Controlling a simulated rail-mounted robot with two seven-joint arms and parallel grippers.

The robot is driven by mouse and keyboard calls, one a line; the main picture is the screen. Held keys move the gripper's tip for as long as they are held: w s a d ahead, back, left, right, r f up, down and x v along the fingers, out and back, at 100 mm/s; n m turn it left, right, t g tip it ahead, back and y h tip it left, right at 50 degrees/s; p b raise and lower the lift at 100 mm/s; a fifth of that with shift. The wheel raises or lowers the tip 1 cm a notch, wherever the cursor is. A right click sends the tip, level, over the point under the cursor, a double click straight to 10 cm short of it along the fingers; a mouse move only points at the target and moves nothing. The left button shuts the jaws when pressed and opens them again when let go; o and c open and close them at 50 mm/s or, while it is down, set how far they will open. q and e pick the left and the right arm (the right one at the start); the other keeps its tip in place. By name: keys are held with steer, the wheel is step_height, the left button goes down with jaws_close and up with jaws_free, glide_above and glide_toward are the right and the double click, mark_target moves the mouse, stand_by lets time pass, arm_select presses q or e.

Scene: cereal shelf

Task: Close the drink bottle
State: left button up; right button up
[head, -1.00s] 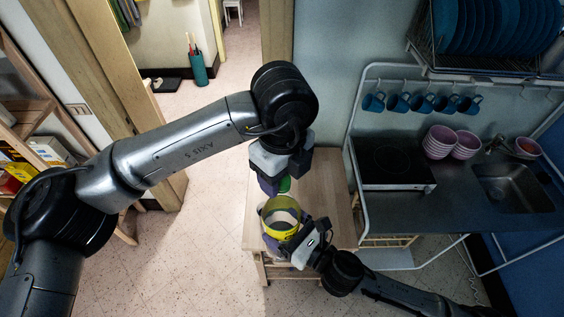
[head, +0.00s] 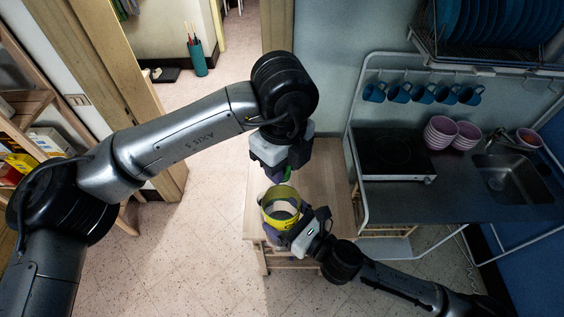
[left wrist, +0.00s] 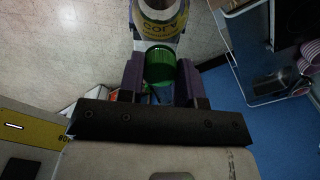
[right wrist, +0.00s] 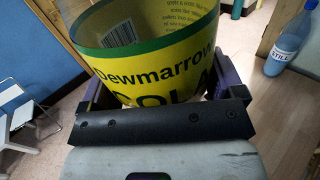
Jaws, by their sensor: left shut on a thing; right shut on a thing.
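A green ribbed cap (left wrist: 160,66) sits between the fingers of my left gripper (left wrist: 160,80), which is shut on it. In the head view my left gripper (head: 280,172) is just above and behind the drink bottle (head: 281,207). The bottle has clear walls and a yellow label with a green edge. My right gripper (right wrist: 158,95) is shut around the bottle's lower part; the label (right wrist: 150,70) reads "Dewmarrow" and part of "COLA". In the left wrist view the bottle (left wrist: 160,20) is beyond the cap. Whether cap and bottle touch is unclear.
A small wooden table (head: 325,185) is below the grippers. A kitchen unit with a hob (head: 393,153), pink bowls (head: 440,130) and a sink (head: 510,178) stands at right. A blue bottle marked "STILL" (right wrist: 286,45) shows in the right wrist view.

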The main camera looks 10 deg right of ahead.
arm_select(q)
steer(key=m, duration=0.7)
steer(key=shift+m, duration=0.4)
steer(key=m, duration=1.1)
steer(key=shift+m, duration=0.4)
steer(key=m, duration=0.8)
steer(key=shift+f, duration=0.1)
steer(key=m, duration=0.9)
steer(key=shift+m, duration=0.4)
steer(key=m, duration=0.9)
steer(key=shift+m, duration=0.3)
steer(key=o, duration=1)
